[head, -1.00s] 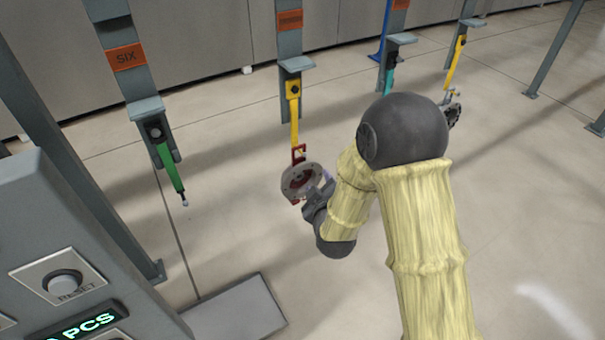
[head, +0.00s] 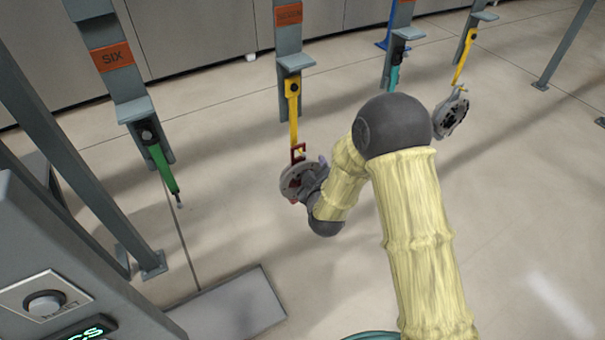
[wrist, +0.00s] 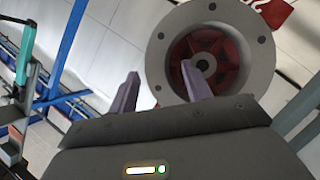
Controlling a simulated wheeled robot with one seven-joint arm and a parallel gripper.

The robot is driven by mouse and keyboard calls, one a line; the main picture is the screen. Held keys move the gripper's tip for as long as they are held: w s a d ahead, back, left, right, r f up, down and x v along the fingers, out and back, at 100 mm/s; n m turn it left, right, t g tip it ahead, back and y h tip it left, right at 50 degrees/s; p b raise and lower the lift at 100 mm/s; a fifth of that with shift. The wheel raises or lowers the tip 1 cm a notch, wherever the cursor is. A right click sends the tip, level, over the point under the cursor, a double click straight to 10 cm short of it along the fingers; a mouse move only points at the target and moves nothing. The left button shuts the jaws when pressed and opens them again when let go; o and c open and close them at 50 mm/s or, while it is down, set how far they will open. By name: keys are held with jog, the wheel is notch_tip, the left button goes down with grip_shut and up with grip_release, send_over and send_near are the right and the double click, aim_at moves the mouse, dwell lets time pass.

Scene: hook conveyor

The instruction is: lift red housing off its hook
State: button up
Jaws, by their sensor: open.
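The red housing (head: 290,182), a round grey flange with a red inside and red bracket, hangs from a yellow hook (head: 293,110) in the middle of the head view. In the wrist view its grey ring (wrist: 157,55) faces me, with the red centre and dark bore visible. My gripper (wrist: 160,74) is open, with nothing held. Its right finger overlaps the housing's face in the picture, and its left finger lies just outside the ring's left edge. I cannot tell whether either touches. In the head view the wrist is right beside the housing and the fingers are mostly hidden.
A similar grey part (head: 452,112) hangs from a yellow hook at the right. An empty green hook (head: 162,168) hangs under the SIX sign (head: 112,56). A control panel (head: 60,275) stands at lower left. The floor below the housing is clear.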

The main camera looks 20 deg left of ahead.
jog(key=shift+w+a, duration=0.2)
jog(key=shift+w, duration=0.1)
jog(key=shift+s, duration=0.3)
jog(key=shift+w, duration=0.1)
